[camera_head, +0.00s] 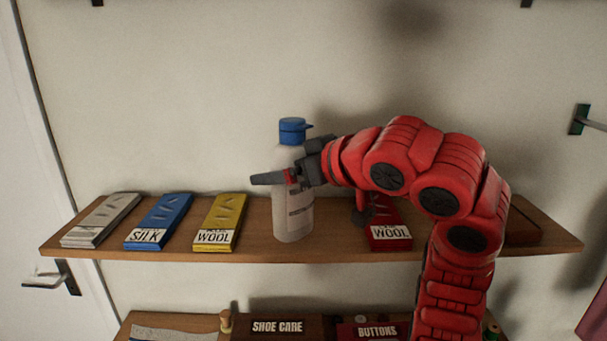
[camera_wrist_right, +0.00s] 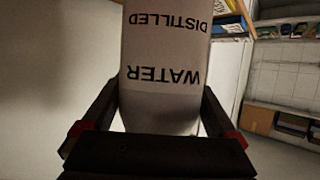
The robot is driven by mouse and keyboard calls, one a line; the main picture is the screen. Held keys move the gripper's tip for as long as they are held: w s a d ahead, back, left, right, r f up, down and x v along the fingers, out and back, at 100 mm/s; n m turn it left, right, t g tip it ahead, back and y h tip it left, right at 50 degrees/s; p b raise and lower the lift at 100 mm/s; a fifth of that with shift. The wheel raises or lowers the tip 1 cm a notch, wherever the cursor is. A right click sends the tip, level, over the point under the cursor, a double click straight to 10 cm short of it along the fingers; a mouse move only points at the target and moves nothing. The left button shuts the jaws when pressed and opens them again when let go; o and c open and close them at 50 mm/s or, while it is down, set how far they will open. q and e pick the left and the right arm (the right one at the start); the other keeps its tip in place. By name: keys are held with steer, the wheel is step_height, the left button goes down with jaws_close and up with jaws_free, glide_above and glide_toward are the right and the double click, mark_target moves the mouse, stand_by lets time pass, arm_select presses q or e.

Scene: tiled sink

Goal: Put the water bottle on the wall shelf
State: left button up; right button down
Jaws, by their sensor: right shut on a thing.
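The water bottle (camera_head: 293,212) is white with a blue cap and stands upright at the wall shelf (camera_head: 345,246), in the gap between the yellow and red boxes. Its base overlaps the shelf board in the head view; I cannot tell whether it touches the board. My right gripper (camera_head: 283,178) is shut on the bottle's upper body, reaching in from the right. In the right wrist view the bottle (camera_wrist_right: 165,65) fills the space between the fingers, with "DISTILLED WATER" lettering upside down. My left gripper is in neither view.
Grey, blue (camera_head: 159,221) and yellow (camera_head: 220,221) boxes lie left of the bottle. A red box (camera_head: 389,233) lies to its right, partly behind my arm. A lower shelf holds a "SHOE CARE" box (camera_head: 285,328) and a "BUTTONS" box (camera_head: 372,331). The wall above is clear.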

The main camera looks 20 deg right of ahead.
steer(key=w+d+f+p, duration=0.4)
steer(key=w+d+p, duration=0.1)
steer(key=w+p, duration=0.2)
steer(key=shift+d, duration=0.25)
stand_by(0.3)
steer(key=shift+w+f, duration=0.1)
steer(key=shift+f, duration=0.15)
jaws_free()
